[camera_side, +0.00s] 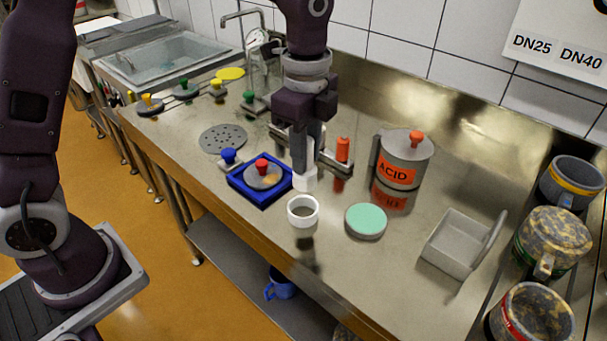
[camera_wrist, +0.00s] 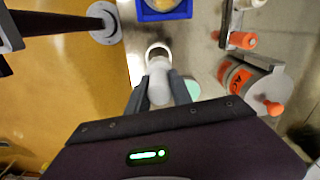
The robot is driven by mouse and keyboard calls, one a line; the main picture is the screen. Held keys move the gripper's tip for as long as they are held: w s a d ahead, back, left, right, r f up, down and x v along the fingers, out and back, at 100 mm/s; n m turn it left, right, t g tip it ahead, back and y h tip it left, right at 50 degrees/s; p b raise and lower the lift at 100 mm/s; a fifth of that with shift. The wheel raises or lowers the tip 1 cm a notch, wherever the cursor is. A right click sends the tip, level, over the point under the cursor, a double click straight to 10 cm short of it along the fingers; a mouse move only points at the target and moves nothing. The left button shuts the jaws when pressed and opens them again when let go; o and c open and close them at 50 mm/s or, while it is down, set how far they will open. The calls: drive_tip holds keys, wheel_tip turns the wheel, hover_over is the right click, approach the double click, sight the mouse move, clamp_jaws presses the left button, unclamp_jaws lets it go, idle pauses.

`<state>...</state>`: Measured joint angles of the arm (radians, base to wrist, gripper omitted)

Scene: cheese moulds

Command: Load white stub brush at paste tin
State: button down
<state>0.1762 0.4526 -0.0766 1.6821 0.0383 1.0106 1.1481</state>
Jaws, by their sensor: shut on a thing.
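The white stub brush (camera_side: 305,182) is held between the fingers of my gripper (camera_side: 304,160), pointing down. In the wrist view the white brush (camera_wrist: 158,78) sits between the two dark fingers of my gripper (camera_wrist: 158,92). A small round white-rimmed tin (camera_side: 303,220), which looks like the paste tin, stands open just in front of the brush. Its rim (camera_wrist: 150,47) shows just beyond the brush tip in the wrist view. The contents look brownish-grey. Whether the brush touches the tin is unclear.
A blue tray (camera_side: 247,196) holding a red-knobbed disc stands left of the tin. A mint-green disc (camera_side: 366,220) lies to the right, with the ACID can (camera_side: 403,160) behind it. A grey open box (camera_side: 458,245) stands further right. The counter's front edge is close to the tin.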

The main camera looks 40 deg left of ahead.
drive_tip(key=w+d, duration=0.7)
drive_tip(key=d, duration=0.3)
drive_tip(key=shift+s+d+f, duration=0.1)
drive_tip(key=shift+f, duration=1.6)
drive_tip(key=shift+s+d+f, duration=0.1)
drive_tip(key=shift+f, duration=1.55)
drive_tip(key=shift+a+f, duration=0.1)
drive_tip(key=shift+f, duration=0.5)
wheel_tip(320, 180, up, 7)
